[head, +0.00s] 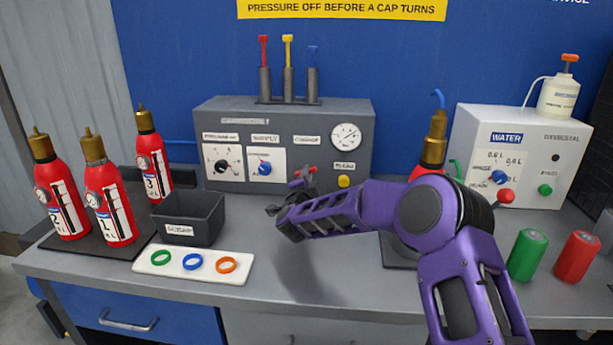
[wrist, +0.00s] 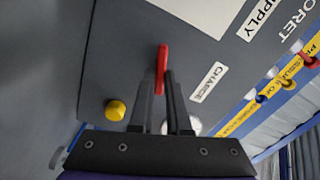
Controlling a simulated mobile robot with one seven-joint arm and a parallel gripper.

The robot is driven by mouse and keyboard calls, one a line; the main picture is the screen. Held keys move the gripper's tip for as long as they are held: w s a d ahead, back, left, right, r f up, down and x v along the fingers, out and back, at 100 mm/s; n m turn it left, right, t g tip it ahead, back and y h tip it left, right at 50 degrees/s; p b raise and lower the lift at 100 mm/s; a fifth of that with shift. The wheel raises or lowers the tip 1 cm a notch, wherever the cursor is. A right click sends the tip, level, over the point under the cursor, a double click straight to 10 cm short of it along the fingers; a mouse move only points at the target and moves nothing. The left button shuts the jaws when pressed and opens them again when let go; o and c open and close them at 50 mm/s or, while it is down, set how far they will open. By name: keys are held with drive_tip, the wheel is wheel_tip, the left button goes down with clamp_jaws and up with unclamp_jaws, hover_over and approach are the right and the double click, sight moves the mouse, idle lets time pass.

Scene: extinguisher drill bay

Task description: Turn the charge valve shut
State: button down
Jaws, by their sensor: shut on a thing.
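The charge valve's red handle (head: 311,169) sticks out from the front of the grey charging panel (head: 285,116), below the gauge's left side. My gripper (head: 301,179) is at the handle and partly hides it in the head view. In the wrist view, my gripper (wrist: 160,76) has its two dark fingers shut on the red handle (wrist: 162,56), with the handle's end standing beyond the fingertips. The CHARGE label (wrist: 207,82) is beside it.
A yellow button (head: 344,181) and a round gauge (head: 346,136) are close to the handle. A black bin (head: 188,220) and a white tray of rings (head: 150,267) stand left of my arm. A red extinguisher (head: 430,159) stands behind my arm, left of the water unit (head: 477,125).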

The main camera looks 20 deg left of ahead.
drive_tip(key=shift+f+m, duration=0.1)
drive_tip(key=shift+m, duration=1.9)
drive_tip(key=c, duration=0.9)
unclamp_jaws()
drive_tip(key=v, duration=1.7)
drive_tip(key=shift+s+d, duration=0.15)
drive_tip(key=shift+s, duration=0.05)
